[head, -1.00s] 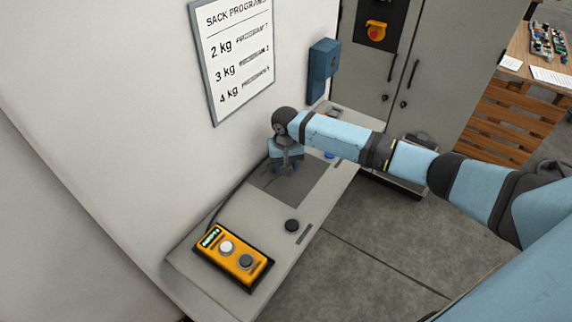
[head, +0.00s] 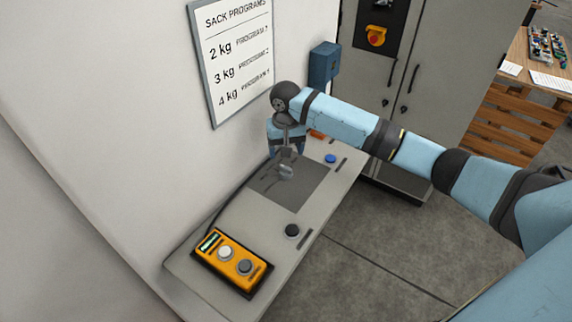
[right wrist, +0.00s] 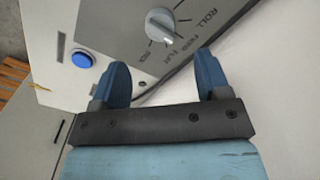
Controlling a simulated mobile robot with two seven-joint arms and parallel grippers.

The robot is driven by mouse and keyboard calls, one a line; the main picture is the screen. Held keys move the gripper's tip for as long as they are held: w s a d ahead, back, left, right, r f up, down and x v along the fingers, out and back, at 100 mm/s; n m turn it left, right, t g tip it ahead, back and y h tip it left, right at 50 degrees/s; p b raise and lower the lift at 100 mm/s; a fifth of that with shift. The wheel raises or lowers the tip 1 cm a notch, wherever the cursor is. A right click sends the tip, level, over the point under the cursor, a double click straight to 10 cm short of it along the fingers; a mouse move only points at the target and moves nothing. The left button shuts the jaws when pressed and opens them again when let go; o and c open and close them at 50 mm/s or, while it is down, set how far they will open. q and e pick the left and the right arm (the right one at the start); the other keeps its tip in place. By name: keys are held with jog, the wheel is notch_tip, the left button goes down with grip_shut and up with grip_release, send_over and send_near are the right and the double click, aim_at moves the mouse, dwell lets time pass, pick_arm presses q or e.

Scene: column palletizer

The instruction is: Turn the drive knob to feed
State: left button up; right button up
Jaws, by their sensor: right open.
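The drive knob (right wrist: 160,25) is a grey round knob with a pale bar across it, on a grey panel with printed marks; ROLL is legible, the smaller labels are hard to read. In the head view a grey round shape on the dark panel (head: 310,192) just below my gripper looks like the same knob (head: 287,171). My right gripper (right wrist: 163,82) is open and empty, its two blue fingers apart, with the knob beyond the fingertips and not between them. It also shows above the panel in the head view (head: 286,160). My left gripper is out of view.
A blue button (right wrist: 81,60) sits beside the panel, seen too in the head view (head: 330,158). A black knob (head: 292,230) and a yellow control box (head: 233,262) lie nearer on the bench. The wall is close on the left; a grey cabinet (head: 440,75) stands behind.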

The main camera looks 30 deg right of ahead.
aim_at(286, 167)
jog(key=shift+r+b, duration=0.35)
jog(key=shift+r, duration=2.65)
